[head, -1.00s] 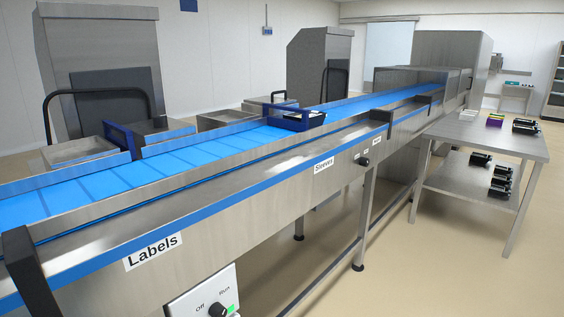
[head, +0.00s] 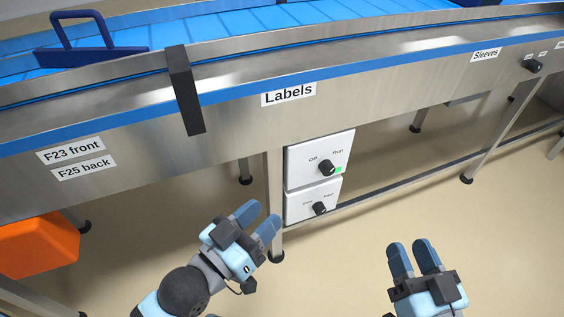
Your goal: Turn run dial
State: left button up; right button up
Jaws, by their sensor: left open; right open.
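The run dial (head: 326,168) is a black knob on the upper white panel (head: 301,160), under the conveyor's Labels sign (head: 288,94). The words Off and Run are printed above it, and a small green patch (head: 338,170) is beside it at the right. Which way its pointer faces is too small to tell. My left gripper (head: 259,218) is open and empty, lower left of the dial and apart from it. My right gripper (head: 411,247) is open and empty, lower right of the dial and apart from it.
A second black knob (head: 319,208) is on a lower white panel (head: 299,202). Another knob (head: 533,66) is by the Sleeves sign (head: 485,55). A black bracket (head: 186,92) crosses the conveyor edge. An orange bin (head: 38,247) is at left. Floor is clear at lower right.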

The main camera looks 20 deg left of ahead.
aim_at(326, 167)
jog(key=i+l+u, duration=0.1)
jog(key=l+u, duration=0.2)
jog(key=i+l+u, duration=0.1)
jog(key=l+u, duration=0.55)
jog(key=i+l+u, duration=0.1)
jog(key=l+u, duration=0.25)
jog(key=l, duration=1.7)
jog(key=k+l+u, duration=0.1)
jog(key=l, duration=0.85)
